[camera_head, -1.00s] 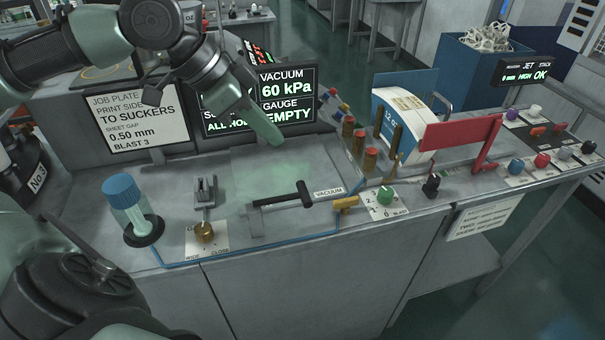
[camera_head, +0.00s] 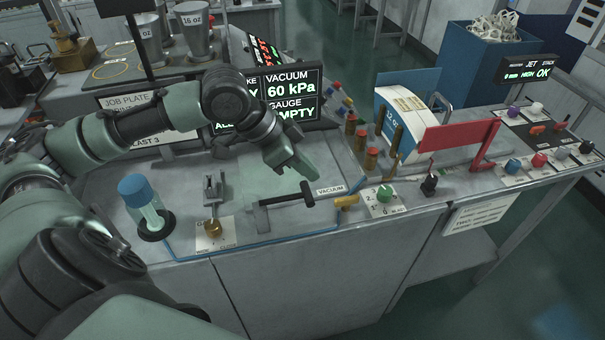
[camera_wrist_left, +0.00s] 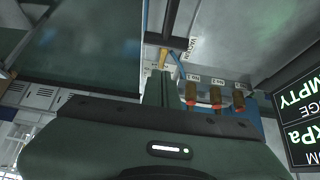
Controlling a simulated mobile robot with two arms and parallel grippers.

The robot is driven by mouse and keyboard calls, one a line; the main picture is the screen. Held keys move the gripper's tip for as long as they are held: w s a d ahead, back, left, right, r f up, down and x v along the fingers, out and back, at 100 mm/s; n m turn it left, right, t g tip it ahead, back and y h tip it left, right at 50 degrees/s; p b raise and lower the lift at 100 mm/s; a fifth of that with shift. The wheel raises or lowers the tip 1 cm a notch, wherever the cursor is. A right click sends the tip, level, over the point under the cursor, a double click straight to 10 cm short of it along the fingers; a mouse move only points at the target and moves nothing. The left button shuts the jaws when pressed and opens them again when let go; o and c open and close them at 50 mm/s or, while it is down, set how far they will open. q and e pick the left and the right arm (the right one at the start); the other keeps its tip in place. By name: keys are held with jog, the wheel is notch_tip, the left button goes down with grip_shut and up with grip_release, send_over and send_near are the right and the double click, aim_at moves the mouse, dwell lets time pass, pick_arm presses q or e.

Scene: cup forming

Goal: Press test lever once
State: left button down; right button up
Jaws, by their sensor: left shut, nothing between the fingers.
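A black lever with a crossbar handle (camera_head: 306,193) lies low over the bench front, next to a plate marked VACUUM (camera_head: 331,190). No label naming a test lever is readable, so I cannot tell whether this is it. My left gripper (camera_head: 309,172) is shut and empty, its tip pointing down to the right just behind the crossbar. I cannot tell whether it touches the handle. In the left wrist view the shut fingers (camera_wrist_left: 160,88) point toward the bench, near the yellow fitting (camera_wrist_left: 166,57). My right gripper is not in view.
A green knob (camera_head: 384,193) is right of the lever.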

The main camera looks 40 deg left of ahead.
aim_at(302, 193)
pick_arm(q)
jog(key=f, duration=0.2)
jog(key=s+f, duration=0.1)
jog(key=shift+a+f, duration=0.1)
jog(key=shift+a, duration=0.25)
jog(key=shift+w+f, duration=0.1)
jog(key=shift+w, duration=0.05)
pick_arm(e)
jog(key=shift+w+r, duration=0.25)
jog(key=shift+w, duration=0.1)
